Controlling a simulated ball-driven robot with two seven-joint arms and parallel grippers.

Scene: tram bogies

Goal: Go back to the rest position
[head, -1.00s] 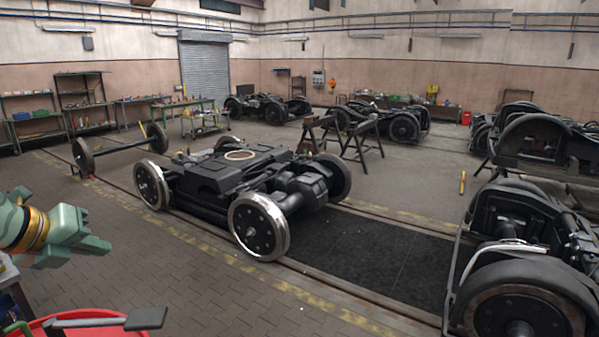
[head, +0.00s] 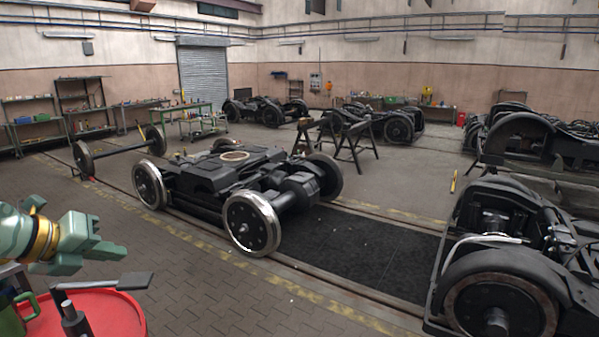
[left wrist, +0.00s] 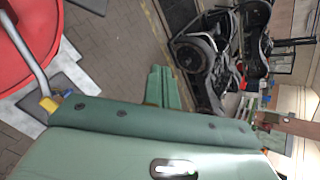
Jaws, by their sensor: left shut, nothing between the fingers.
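My left gripper (head: 115,251), pale green with a gold band at the wrist, is at the left edge of the head view. Its fingers are shut and empty, in the air above the paved floor and beyond the red round tray (head: 128,306). In the left wrist view its green fingers (left wrist: 158,86) stick up past the hand, holding nothing. My right gripper is not in the head view or the left wrist view.
A black bogie (head: 225,170) stands on the rails mid-view. Another bogie (head: 505,255) is close at the right. A dark flat-ended tool (head: 132,281) reaches over the tray's rim. Paved floor (head: 215,295) between tray and rails is clear.

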